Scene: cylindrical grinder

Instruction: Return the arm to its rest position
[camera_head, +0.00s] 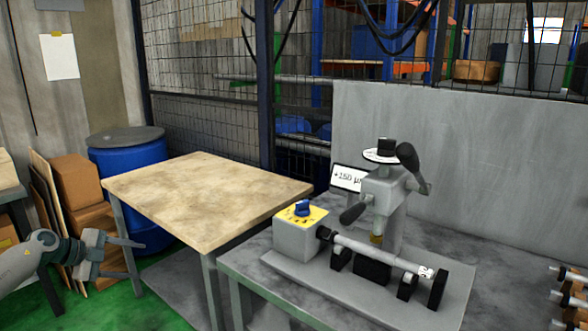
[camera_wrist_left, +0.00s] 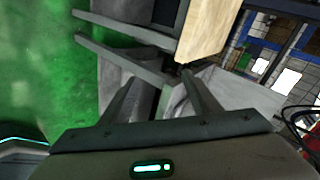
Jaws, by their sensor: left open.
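My left arm comes in from the left edge of the head view. Its gripper (camera_head: 138,259) is open and empty, low beside the front left leg of the wooden table. In the left wrist view the two fingers (camera_wrist_left: 160,98) are spread with nothing between them. The cylindrical grinder (camera_head: 385,205) stands on the grey table at the right, well away from this gripper. A metal shaft (camera_head: 375,250) lies across the grinder's supports. My right gripper is in neither view.
The wooden table (camera_head: 200,195) has a bare top. A blue barrel (camera_head: 135,165) and cardboard boxes (camera_head: 75,180) stand behind the left gripper. The grey table (camera_head: 245,265) carries a control box (camera_head: 297,240) with a blue knob. Green floor (camera_head: 110,310) lies open below the gripper.

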